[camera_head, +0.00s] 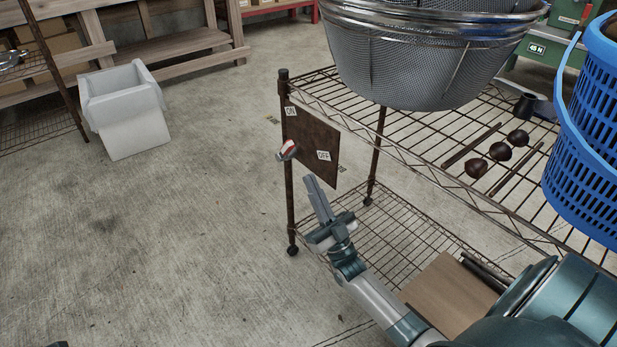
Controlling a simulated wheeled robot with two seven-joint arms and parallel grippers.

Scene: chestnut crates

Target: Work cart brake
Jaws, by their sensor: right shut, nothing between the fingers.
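The wire cart (291,200) stands at the centre right, with dark posts and casters. A brown brake plate (312,140) hangs at its near-left corner, with an ON label (291,111) at upper left and an OFF label (323,156) at lower right. A small red-and-white lever (288,150) sits at the plate's left edge, below ON and left of OFF. My right gripper (312,182) is shut and empty, with its fingers pointing up, just below the plate and to the lever's lower right. It appears apart from the lever. My left gripper is out of view.
Metal mesh baskets (420,75) and a blue basket (585,130) stand on the cart's top shelf, near several dark chestnuts (501,151) and sticks. A brown board (450,290) lies lower down. A white bin (135,125) stands at left. The floor left of the cart is clear.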

